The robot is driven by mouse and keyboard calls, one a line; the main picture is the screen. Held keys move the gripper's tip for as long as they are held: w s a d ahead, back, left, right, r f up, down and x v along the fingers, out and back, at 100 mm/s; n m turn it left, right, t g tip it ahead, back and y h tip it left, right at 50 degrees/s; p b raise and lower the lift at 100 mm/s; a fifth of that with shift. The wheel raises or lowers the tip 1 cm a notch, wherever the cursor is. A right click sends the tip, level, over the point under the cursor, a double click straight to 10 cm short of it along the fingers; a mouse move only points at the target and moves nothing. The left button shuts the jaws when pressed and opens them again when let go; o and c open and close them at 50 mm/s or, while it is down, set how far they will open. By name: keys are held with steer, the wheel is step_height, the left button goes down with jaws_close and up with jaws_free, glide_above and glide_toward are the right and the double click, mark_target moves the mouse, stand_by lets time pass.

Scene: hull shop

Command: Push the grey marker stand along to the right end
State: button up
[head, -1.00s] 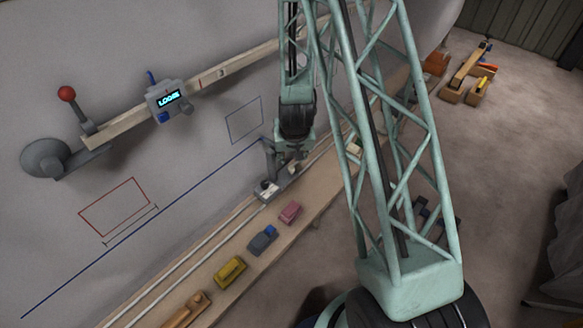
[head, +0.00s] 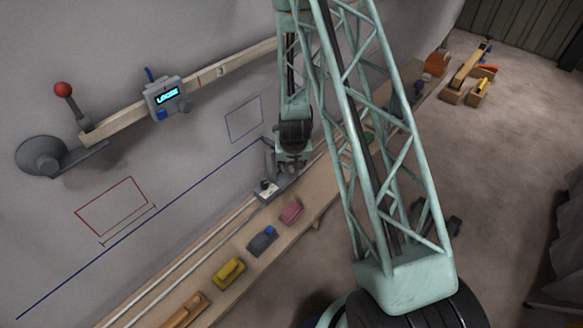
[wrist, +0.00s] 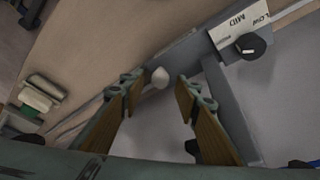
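The grey marker stand (head: 266,189) sits on the pale rails of the wooden shelf along the wall. It carries a white label, and a grey upright stands by it. In the wrist view, a grey body (wrist: 182,55) with a white label (wrist: 243,25) reading LOW and MID and a black knob appears to be this stand. My gripper (wrist: 160,98) is open, its two wood-coloured fingers spread, with a small pale knob beyond and between the tips. I cannot tell whether a finger touches the stand. In the head view my gripper (head: 291,166) is just right of the stand, partly hidden.
Pink (head: 290,212), blue-grey (head: 262,240) and yellow (head: 229,272) blocks line the shelf's front edge. A wooden bar on the wall carries a box (head: 166,97) whose display seems to read LOOSE. My arm hides part of the shelf's right stretch.

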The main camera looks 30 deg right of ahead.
steer(key=shift+w+d+f, duration=0.1)
steer(key=shift+w+f, duration=0.1)
steer(key=shift+f, duration=0.3)
jaws_close()
